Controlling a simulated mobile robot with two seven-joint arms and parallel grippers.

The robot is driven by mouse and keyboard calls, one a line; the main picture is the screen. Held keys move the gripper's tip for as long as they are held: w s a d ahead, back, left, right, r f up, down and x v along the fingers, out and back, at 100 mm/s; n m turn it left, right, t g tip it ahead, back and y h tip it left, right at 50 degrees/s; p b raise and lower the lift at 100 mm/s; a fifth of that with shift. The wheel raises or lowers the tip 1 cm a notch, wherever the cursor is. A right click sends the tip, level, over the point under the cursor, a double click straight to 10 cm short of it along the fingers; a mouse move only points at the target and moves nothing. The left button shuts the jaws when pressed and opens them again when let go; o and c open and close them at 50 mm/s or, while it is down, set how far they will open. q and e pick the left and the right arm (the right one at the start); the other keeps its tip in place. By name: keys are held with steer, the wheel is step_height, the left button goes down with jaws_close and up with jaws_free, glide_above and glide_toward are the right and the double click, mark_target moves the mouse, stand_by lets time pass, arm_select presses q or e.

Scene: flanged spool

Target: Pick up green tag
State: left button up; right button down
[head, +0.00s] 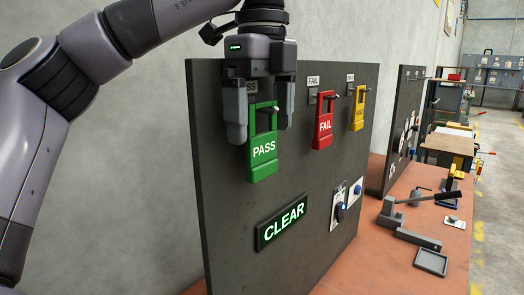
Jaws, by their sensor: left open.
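The green tag (263,150), marked PASS, hangs upright on the dark panel (225,190) at the upper left of the head view. My left gripper (262,128) is open and in front of the tag's upper part. Its fingers stand on either side of the tag's looped top, one left and one right. Whether they touch the tag cannot be told. My right gripper is not in view.
A red FAIL tag (323,125) and a yellow tag (357,113) hang to the right. A lit CLEAR sign (283,223) and a switch (340,210) are lower on the panel. A grey lever device (402,218) and a small tray (431,262) are on the reddish bench (380,270).

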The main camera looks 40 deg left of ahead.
arm_select(q)
steer(key=shift+f, duration=0.4)
steer(key=c, duration=1.1)
steer(key=shift+r, duration=0.1)
steer(key=shift+r, duration=0.7)
steer(key=d+b, duration=0.1)
steer(key=d, duration=0.5)
steer(key=s+d, duration=0.1)
steer(key=d, duration=0.5)
steer(key=d+b, duration=0.1)
steer(key=d, duration=0.5)
steer(key=shift+s+b, duration=0.25)
steer(key=shift+b, duration=0.05)
